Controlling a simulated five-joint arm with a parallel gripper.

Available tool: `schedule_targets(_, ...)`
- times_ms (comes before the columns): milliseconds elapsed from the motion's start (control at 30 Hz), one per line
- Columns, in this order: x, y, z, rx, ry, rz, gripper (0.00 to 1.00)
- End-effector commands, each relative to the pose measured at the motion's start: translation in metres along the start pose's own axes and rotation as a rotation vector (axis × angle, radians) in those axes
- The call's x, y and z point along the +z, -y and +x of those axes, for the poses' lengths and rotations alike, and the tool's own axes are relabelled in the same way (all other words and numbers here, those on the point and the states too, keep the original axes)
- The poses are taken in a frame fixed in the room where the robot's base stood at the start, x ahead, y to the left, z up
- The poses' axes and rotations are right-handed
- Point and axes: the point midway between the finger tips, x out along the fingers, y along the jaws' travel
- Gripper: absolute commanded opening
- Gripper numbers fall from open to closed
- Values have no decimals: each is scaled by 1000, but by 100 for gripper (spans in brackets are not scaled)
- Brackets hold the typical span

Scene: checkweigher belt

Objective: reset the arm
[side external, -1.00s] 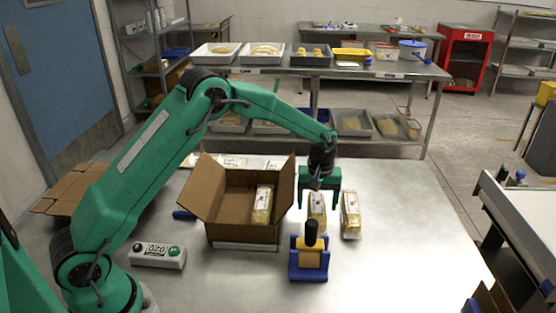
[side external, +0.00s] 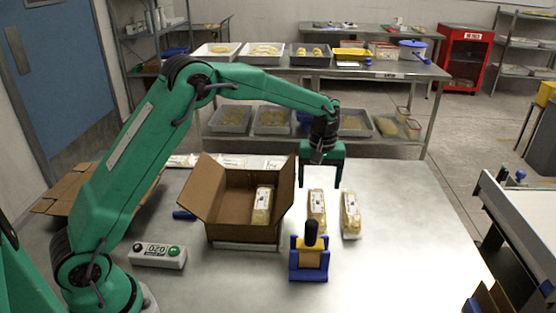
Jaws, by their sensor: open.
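My green gripper (side external: 320,178) is open and empty, pointing down. It hangs above the steel table (side external: 400,265), to the right of the open cardboard box (side external: 218,190). One yellow-and-white pack (side external: 262,205) stands inside the box. Two similar packs, one on the left (side external: 317,210) and one on the right (side external: 351,215), sit on the table to the right of the box. The fingertips are above and apart from these packs.
A blue stand with a tan roll and black knob (side external: 309,258) is in front of the packs. Flattened cardboard (side external: 62,192) lies at far left. The table's right side is clear.

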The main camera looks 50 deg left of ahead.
Motion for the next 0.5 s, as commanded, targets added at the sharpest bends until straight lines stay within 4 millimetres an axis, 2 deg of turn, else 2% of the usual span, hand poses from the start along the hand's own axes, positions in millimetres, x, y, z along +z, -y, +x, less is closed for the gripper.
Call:
schedule_targets(333,-1,0,-1,3,-2,-2,76)
schedule_targets(500,-9,-1,-16,28,-25,-25,76)
